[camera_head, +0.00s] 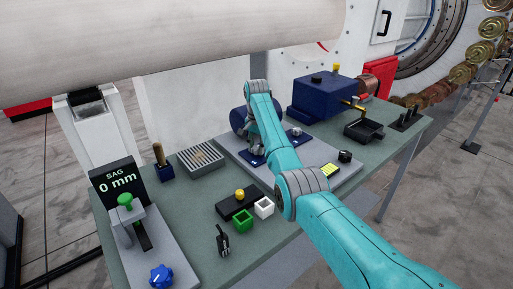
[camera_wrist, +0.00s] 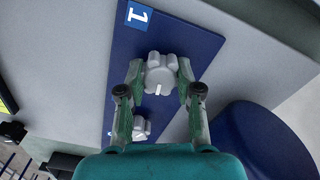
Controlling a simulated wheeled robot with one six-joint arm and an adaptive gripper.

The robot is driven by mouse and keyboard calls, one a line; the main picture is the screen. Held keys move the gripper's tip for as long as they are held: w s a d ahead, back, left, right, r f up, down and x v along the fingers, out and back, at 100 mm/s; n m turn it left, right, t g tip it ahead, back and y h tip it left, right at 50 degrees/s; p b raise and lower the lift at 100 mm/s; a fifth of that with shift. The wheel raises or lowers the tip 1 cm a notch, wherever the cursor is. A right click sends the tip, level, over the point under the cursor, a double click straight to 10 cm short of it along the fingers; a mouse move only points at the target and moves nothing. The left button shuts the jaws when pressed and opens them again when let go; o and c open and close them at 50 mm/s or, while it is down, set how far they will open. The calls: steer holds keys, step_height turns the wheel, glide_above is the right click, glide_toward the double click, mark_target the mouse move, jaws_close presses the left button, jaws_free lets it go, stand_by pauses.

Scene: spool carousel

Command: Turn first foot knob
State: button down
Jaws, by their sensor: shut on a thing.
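The first foot knob (camera_wrist: 159,80) is a light grey lobed knob with a white mark, on a dark blue plate (camera_wrist: 137,39) beside a white label reading 1. My gripper (camera_wrist: 158,78) has its two fingers on either side of this knob and is shut on it in the wrist view. In the head view my teal arm reaches over the grey base plate (camera_head: 228,145) and hides most of the gripper.
A blue cylinder (camera_wrist: 260,140) stands close to the right of my gripper. In the head view a dark blue machine block (camera_head: 323,99) stands behind, and a SAG display (camera_head: 115,182) reads 0 mm.

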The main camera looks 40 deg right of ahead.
steer(key=n, duration=1.3)
steer(key=shift+n, duration=0.4)
steer(key=n, duration=1.3)
steer(key=c, duration=0.8)
jaws_free()
steer(key=shift+o, duration=0.2)
